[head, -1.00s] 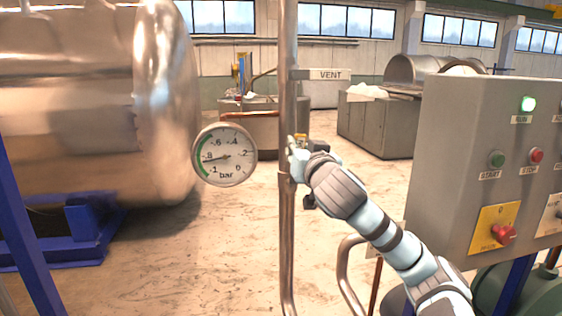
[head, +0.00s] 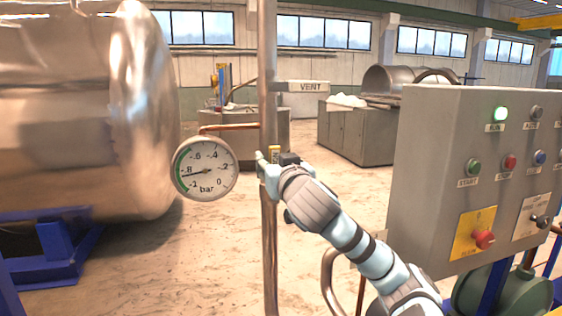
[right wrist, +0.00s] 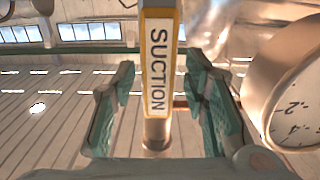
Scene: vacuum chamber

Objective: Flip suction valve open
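The suction valve's yellow handle with a white SUCTION label (right wrist: 158,75) stands between the two green fingers of my right gripper in the right wrist view. Gaps show on both sides, so the fingers look open and not closed on it. In the head view the right gripper (head: 266,167) is at the vertical metal pipe (head: 269,235), and a small yellow part of the handle (head: 274,152) shows just above it. The valve body is mostly hidden by the gripper. My left gripper is not in view.
A round bar gauge (head: 205,168) sits just left of the pipe, its needle near -.8. A VENT label (head: 308,87) is above right. A grey control box (head: 430,180) with buttons stands at right, and a large steel tank (head: 90,110) at left.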

